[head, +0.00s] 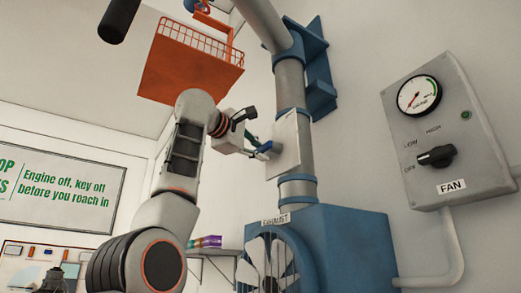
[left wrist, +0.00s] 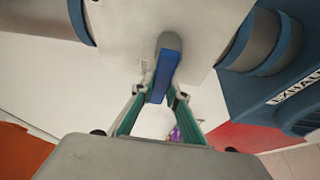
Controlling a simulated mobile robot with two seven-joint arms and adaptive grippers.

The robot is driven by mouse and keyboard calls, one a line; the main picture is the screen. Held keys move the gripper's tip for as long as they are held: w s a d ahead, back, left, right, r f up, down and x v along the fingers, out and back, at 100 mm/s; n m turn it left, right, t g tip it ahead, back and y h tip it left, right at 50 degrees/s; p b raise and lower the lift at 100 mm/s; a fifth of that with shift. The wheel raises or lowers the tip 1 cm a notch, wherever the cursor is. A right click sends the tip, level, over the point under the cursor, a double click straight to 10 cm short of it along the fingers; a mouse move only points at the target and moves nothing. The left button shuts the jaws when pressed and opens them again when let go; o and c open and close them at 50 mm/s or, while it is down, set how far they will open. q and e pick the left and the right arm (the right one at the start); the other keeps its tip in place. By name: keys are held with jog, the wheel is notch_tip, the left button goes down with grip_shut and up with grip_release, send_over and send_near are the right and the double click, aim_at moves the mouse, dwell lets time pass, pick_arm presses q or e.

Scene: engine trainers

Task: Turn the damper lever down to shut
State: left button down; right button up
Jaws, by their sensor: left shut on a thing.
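The damper lever (head: 266,148) is a blue bar on a grey pivot, mounted on a pale plate (head: 288,140) on the grey exhaust duct (head: 290,80). In the head view it sticks out to the left of the plate. In the left wrist view the blue lever (left wrist: 163,72) shows at the centre, with its end between the fingers. My left gripper (head: 254,143) is shut on the lever; its green-sided fingers also show in the left wrist view (left wrist: 160,95). Small lettering on the plate is too blurred to read. My right gripper is not in view.
A blue fan housing (head: 345,245) marked EXHAUST stands below the duct. A grey FAN control box (head: 445,130) with gauge and knob hangs on the right wall. An orange railed platform (head: 190,70) is above my left arm. A warning sign (head: 60,185) hangs at left.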

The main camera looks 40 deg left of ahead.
pick_arm(q)
jog(key=shift+f+n, duration=0.15)
jog(key=shift+n, duration=0.15)
jog(key=c, duration=2)
grip_release()
jog(key=shift+o, duration=0.2)
jog(key=shift+a, duration=0.1)
jog(key=s, duration=1.2)
